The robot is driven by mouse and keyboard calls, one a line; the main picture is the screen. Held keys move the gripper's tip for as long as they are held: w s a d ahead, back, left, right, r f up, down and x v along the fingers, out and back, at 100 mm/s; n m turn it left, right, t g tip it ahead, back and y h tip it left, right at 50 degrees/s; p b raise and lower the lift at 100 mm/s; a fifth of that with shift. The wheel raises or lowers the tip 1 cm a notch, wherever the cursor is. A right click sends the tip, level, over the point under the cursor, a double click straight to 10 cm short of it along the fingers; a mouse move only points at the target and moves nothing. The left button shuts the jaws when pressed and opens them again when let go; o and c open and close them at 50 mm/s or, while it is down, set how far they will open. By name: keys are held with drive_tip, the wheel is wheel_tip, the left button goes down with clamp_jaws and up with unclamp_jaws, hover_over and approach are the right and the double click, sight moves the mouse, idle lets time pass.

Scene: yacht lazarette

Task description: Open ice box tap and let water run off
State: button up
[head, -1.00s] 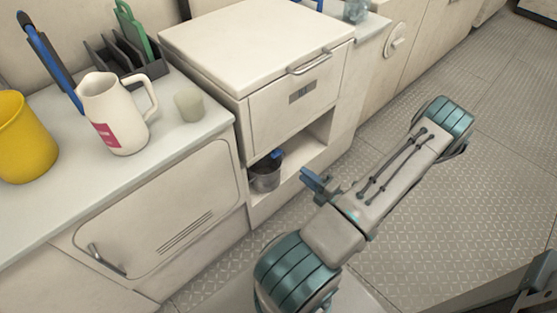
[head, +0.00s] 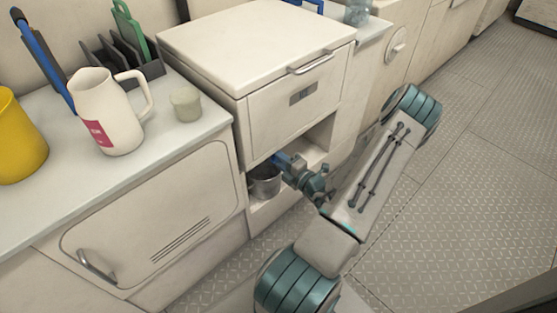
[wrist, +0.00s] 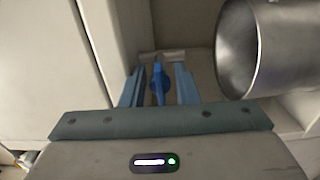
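The ice box (head: 290,98) is a cream cabinet with a lid and a front handle, above an open niche. The blue tap handle (wrist: 159,84) stands between my gripper's two blue fingers in the wrist view, with a visible gap on each side. My gripper (wrist: 160,88) is open around it; it also shows at the niche in the head view (head: 282,161), where tap and fingers overlap. A metal pot (head: 265,184) stands in the niche beneath the tap area; in the wrist view the pot (wrist: 268,48) is right of the fingers. The tap's outlet and any water are hidden.
On the left counter (head: 185,135) stand a white jug (head: 108,112), a yellow container (head: 18,140), a pale cup (head: 186,104) and a rack (head: 125,62). The niche's side walls and shelf lie close around my gripper. The patterned floor (head: 440,210) is clear at right.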

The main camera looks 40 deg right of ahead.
clamp_jaws()
drive_tip(key=shift+n+p, duration=0.3)
drive_tip(key=n+p, duration=0.2)
drive_tip(key=shift+r+n, duration=0.2)
drive_tip(key=shift+n, duration=0.1)
drive_tip(key=n+p, duration=0.1)
drive_tip(key=n, duration=0.2)
drive_tip(key=shift+a+n+p, duration=0.1)
drive_tip(key=shift+n+p, duration=0.2)
drive_tip(key=shift+p, duration=0.1)
drive_tip(key=n+p, duration=0.1)
drive_tip(key=n, duration=0.4)
drive_tip(key=shift+a+p, duration=0.1)
drive_tip(key=shift+p, duration=0.25)
drive_tip(key=n, duration=0.5)
drive_tip(key=shift+n+p, duration=0.3)
drive_tip(key=shift+p, duration=0.1)
